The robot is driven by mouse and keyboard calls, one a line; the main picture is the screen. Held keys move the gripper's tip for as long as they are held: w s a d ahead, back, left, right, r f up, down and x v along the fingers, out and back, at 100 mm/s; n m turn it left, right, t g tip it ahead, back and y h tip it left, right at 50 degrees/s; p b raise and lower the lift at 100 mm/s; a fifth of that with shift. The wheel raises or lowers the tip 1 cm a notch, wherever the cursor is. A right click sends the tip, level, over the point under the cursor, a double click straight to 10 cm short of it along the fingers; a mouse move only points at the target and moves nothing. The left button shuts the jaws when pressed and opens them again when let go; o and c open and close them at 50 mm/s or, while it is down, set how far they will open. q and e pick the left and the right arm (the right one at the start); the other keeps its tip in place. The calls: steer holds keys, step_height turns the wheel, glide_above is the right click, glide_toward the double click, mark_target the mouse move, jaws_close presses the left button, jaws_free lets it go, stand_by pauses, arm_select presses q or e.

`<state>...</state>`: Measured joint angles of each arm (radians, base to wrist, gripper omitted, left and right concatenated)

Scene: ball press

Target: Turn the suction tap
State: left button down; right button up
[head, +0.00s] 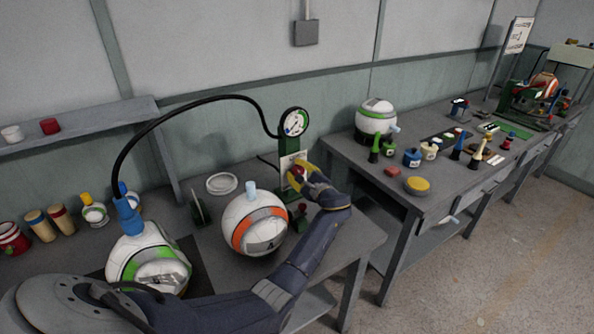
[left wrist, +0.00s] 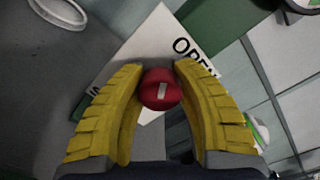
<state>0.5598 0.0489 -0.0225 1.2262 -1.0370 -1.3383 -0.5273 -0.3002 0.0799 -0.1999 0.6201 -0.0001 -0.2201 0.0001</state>
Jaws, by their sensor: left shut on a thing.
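The suction tap is a red knob (left wrist: 160,88) with a white mark, in front of a white plate (left wrist: 140,48) lettered "OPEN". In the head view the red knob (head: 297,171) shows on the green post below a round gauge (head: 293,122). My left gripper (head: 302,174) reaches it from the front right, its yellow fingers shut on the knob from both sides. In the left wrist view the fingers (left wrist: 160,95) flank the knob. A black hose runs from the gauge to a blue fitting (head: 128,216) on a white and green ball (head: 148,258). My right gripper is not in view.
A white and orange ball (head: 254,222) stands close beside my left forearm. A white ring (head: 222,183) lies behind it. Several cups and tools stand on the right bench, with a white and green ball (head: 376,117) at its near end.

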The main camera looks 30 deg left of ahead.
arm_select(q)
steer(key=n, duration=0.5)
steer(key=shift+s+a+n, duration=0.1)
steer(key=shift+n, duration=0.2)
steer(key=n, duration=0.4)
steer(key=shift+f+n, duration=0.15)
steer(key=shift+n, duration=0.25)
steer(key=shift+s, duration=0.1)
steer(key=c, duration=0.9)
jaws_free()
steer(key=shift+d, duration=0.2)
steer(key=shift+v, duration=3.55)
